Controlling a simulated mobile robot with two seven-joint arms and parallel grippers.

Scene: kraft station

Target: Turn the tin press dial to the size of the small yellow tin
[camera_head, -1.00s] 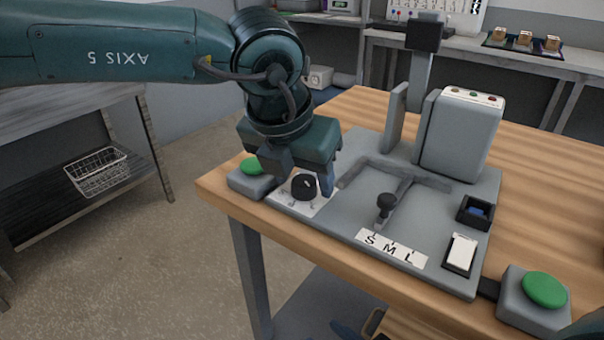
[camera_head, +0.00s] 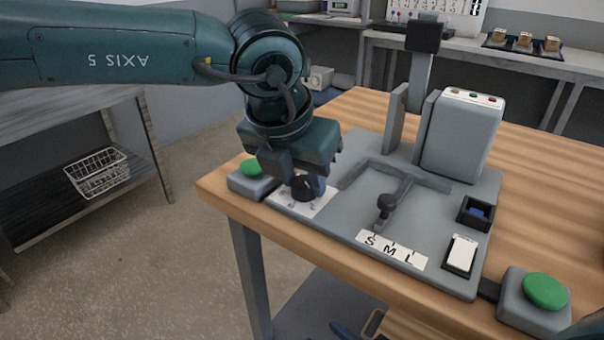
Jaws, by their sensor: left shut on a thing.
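The black round dial (camera_head: 303,189) sits on a white marked plate (camera_head: 317,206) at the left front of the grey tin press (camera_head: 343,223). My left gripper (camera_head: 302,180) comes down over the dial from above, with its fingers on either side, shut on it. The gripper hides the top of the dial, so its pointer mark cannot be read. The marks on the plate are too small to read. I cannot make out a small yellow tin.
A black-knobbed lever (camera_head: 387,203) stands behind an S M L label (camera_head: 391,249). Green buttons stand left (camera_head: 251,167) and right (camera_head: 544,290) of the press. A tray (camera_head: 521,52) with tan items is on the back bench. The wooden table (camera_head: 548,195) is clear at right.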

